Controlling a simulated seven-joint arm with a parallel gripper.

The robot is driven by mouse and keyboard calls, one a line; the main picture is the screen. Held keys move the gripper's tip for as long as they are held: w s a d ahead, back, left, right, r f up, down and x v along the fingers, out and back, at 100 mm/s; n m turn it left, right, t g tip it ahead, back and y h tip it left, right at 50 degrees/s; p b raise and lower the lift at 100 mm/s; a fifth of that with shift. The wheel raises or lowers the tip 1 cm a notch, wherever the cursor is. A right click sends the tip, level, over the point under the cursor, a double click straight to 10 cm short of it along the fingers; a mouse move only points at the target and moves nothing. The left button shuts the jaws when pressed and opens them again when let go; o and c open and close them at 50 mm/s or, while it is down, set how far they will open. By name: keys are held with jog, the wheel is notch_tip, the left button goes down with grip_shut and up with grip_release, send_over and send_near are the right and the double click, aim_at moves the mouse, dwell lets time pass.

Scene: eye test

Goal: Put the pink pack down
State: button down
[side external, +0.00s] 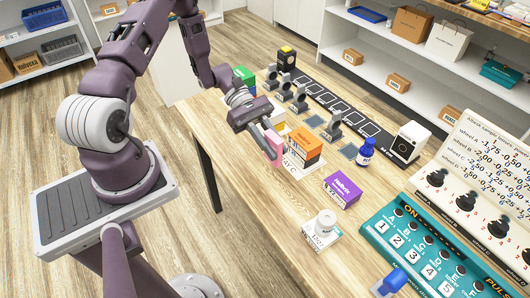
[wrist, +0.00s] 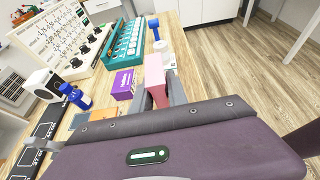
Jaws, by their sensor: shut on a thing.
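The pink pack (side external: 274,144) is held between the fingers of my gripper (side external: 270,146), which is shut on it. In the wrist view the pink pack (wrist: 155,74) sticks out past the grey fingers, upright-looking. In the side view it is just left of an orange pack (side external: 303,140), near a white sheet marked with a tray letter (side external: 291,171). I cannot tell whether the pack's lower end touches anything.
A teal button panel (side external: 432,248) and a knob board (side external: 480,190) are at the right. Bare table lies in front.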

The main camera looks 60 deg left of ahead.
jog(key=s+a+f+m+g+y, duration=0.2)
jog(key=s+m+g+y, duration=0.2)
jog(key=s+m+g, duration=0.85)
jog(key=s+a+f+m+g+y, duration=0.1)
jog(key=s+a+m+y, duration=0.3)
jog(key=a+y, duration=0.25)
jog(key=s+a+m+g+y, duration=0.1)
jog(key=s+a+m+y, duration=0.35)
jog(key=a, duration=0.35)
jog(key=w+a+m+t+y, duration=0.4)
jog(key=a+m+y, duration=0.35)
jog(key=a, duration=0.35)
jog(key=w+a+r+m+t+y, duration=0.2)
jog(key=w+a+m+t, duration=0.25)
jog(key=w, duration=0.25)
jog(key=w+a+r+m+t+y, duration=0.25)
jog(key=w+a+t, duration=0.2)
jog(key=w, duration=0.25)
jog(key=shift+m+t, duration=0.35)
jog(key=shift+m, duration=0.2)
jog(key=f, duration=0.3)
jog(key=w+f, duration=0.1)
jog(key=f, duration=0.6)
jog(key=shift+w+d, duration=0.15)
jog(key=shift+f, duration=0.3)
